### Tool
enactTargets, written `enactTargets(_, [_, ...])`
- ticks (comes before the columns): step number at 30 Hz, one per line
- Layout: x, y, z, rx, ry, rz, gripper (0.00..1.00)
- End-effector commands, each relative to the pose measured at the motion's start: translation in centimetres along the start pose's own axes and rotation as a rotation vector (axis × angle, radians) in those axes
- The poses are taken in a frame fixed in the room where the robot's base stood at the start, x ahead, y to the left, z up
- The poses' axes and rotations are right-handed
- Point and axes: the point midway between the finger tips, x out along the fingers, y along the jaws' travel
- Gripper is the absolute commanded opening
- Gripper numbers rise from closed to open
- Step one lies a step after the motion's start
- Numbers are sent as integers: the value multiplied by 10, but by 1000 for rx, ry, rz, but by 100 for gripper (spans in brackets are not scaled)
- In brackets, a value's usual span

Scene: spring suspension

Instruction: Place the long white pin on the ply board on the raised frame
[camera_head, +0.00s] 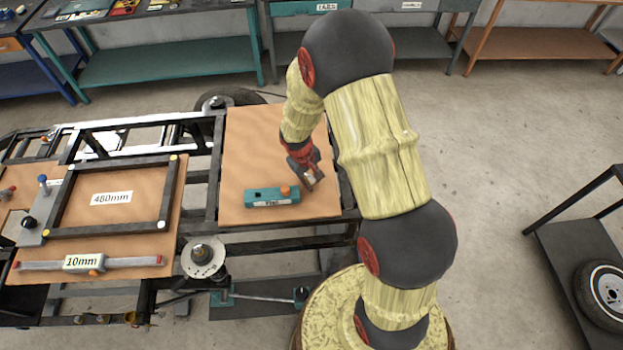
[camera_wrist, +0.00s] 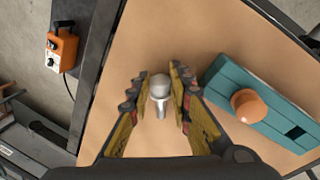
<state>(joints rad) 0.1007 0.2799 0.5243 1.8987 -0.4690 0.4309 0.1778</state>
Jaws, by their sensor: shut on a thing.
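My gripper (camera_head: 311,178) is over the right part of a tan ply board (camera_head: 245,150) on the dark raised frame. In the wrist view its two fingers (camera_wrist: 165,88) are closed on a white pin (camera_wrist: 160,92) with a rounded head and a narrower shaft. The ply board (camera_wrist: 190,35) lies behind the pin in that view. I cannot tell whether the pin's lower end touches the board. In the head view the pin cannot be made out clearly.
A teal block (camera_head: 262,198) with an orange knob (camera_head: 285,191) lies on the board, close to my gripper. A dark square frame (camera_head: 110,232) and a grey bar labelled 10mm (camera_head: 130,263) lie on another board at left. An orange box (camera_wrist: 62,50) stands beyond the board edge.

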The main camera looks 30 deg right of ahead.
Motion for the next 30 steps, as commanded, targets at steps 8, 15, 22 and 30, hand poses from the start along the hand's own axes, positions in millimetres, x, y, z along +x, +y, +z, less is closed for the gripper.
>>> enactTargets(8, [3, -1, 0, 0, 0, 0, 26])
enactTargets(15, [2, -1, 0, 0, 0, 0, 28])
enactTargets(22, [-6, 0, -1, 1, 3, 1, 28])
enactTargets(30, [-56, 0, -2, 1, 6, 1, 28])
